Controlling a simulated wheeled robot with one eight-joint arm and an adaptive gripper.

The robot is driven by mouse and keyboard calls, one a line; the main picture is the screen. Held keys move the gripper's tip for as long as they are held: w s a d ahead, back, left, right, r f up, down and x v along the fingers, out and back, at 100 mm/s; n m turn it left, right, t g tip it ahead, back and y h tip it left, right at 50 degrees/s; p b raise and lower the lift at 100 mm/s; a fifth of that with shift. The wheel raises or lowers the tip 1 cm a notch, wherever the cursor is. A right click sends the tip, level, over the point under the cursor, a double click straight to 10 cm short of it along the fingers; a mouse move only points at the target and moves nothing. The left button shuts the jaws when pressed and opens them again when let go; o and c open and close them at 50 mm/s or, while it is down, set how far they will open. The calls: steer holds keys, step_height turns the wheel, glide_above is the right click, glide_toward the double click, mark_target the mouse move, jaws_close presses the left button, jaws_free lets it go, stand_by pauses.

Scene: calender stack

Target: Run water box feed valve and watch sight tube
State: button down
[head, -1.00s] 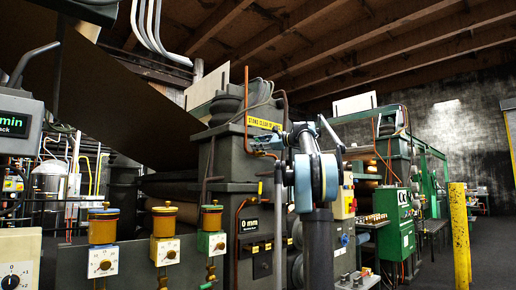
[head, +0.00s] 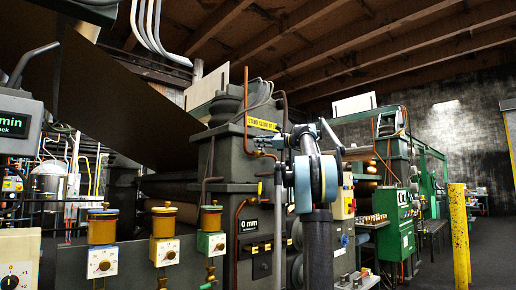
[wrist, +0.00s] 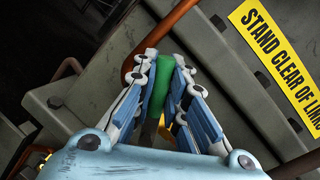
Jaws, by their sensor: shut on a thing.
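My gripper (wrist: 166,70) is shut on a green handle (wrist: 163,90) in the wrist view. The blue-padded fingers lie along both sides of the handle. A brass-coloured part shows dimly below it, between the fingers. The handle stands close to a copper pipe (wrist: 152,50) on the grey machine frame. In the head view my arm's blue wrist links are before the machine, and the fingers and the handle cannot be made out. I cannot tell the sight tube for sure in either view.
A yellow warning sign (wrist: 275,55) is close right of my gripper; it also shows in the head view (head: 262,124). A "0 mm" display (head: 249,225) is on the frame below. Brass-topped cups with dials (head: 103,240) stand left. A yellow post (head: 459,235) stands right, with open floor around it.

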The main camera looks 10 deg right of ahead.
steer(key=m, duration=0.2)
steer(key=w+d+m+t, duration=0.1)
steer(key=shift+d+r+m, duration=0.3)
steer(key=shift+r+m, duration=0.05)
steer(key=shift+m, duration=0.05)
steer(key=shift+w+d+r+m+t, duration=0.1)
steer(key=shift+w+d+m+t, duration=0.25)
steer(key=shift+m, duration=0.5)
steer(key=shift+w+d+m+t, duration=0.2)
steer(key=shift+d+m+t, duration=0.15)
steer(key=shift+m, duration=0.5)
steer(key=c, duration=1.6)
jaws_free()
steer(key=shift+d, duration=0.1)
steer(key=v, duration=1.1)
steer(key=shift+s+d, duration=0.25)
steer(key=shift+d, duration=0.1)
